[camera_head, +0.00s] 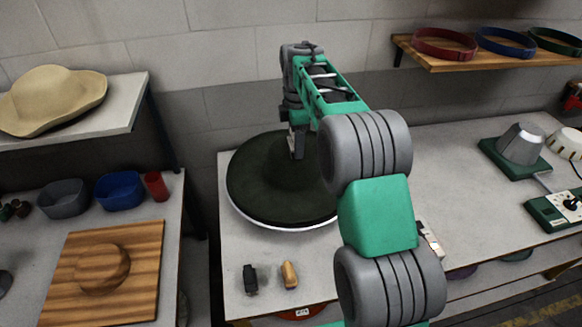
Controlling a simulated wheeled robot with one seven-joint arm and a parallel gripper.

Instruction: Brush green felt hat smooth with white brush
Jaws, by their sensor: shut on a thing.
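The dark green felt hat (255,195) lies brim down at the middle of the table, with its low crown partly behind my arm. It rests on a round white-rimmed stand (262,226). My gripper (297,150) points down over the crown of the hat, toward its back. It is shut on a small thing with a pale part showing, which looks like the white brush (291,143). Most of the brush is hidden, and I cannot tell whether it touches the felt.
A black brush (250,279) and a tan wooden piece (290,274) lie in front of the hat. A wooden board (70,262) and a straw hat (50,98) are left. A grey block on a green base (512,166) stands right. Hat bands (444,45) lie on the shelf.

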